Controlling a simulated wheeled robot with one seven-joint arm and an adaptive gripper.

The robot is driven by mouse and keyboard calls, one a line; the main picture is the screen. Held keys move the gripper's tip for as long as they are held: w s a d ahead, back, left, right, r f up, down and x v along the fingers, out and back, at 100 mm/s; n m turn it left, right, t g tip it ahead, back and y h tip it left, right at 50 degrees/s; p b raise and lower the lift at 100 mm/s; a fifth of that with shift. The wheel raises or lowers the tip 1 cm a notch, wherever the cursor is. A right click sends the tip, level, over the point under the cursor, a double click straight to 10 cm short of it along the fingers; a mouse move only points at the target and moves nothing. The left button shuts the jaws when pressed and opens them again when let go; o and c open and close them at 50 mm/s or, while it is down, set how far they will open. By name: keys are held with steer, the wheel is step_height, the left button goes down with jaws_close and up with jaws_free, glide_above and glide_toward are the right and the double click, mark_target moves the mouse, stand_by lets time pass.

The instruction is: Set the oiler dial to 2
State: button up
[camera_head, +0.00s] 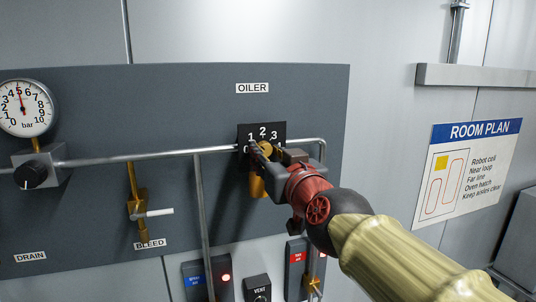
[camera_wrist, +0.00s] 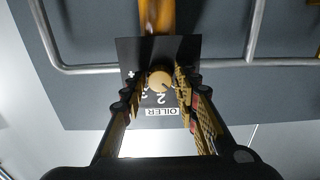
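The oiler dial is a round brass knob (camera_head: 265,148) on a black plate (camera_head: 279,128) marked 1, 2 and 3, under the OILER label (camera_head: 252,88). In the wrist view, upside down, the knob (camera_wrist: 160,82) sits between my fingertips. A thin dark mark on it slants to the picture's lower right, off the 2 and toward the side of the 1; its exact setting is hard to read. My gripper (camera_head: 273,153) is at the knob, its fingers open on either side. In the wrist view (camera_wrist: 159,85) small gaps show between fingers and knob. The fingers partly hide the plate.
A grey pipe (camera_head: 130,158) runs across the panel beside the dial. A brass body (camera_head: 256,186) hangs below the knob. A bleed valve (camera_head: 150,212), a pressure gauge (camera_head: 25,108) and a black knob (camera_head: 33,174) lie left. Switch boxes (camera_head: 208,279) sit below.

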steer(key=c, duration=0.6)
jaws_close()
steer(key=shift+m, duration=0.3)
steer(key=m, duration=0.3)
steer(key=shift+b, duration=0.35)
steer(key=shift+m, duration=2.5)
steer(key=o, duration=1)
jaws_free()
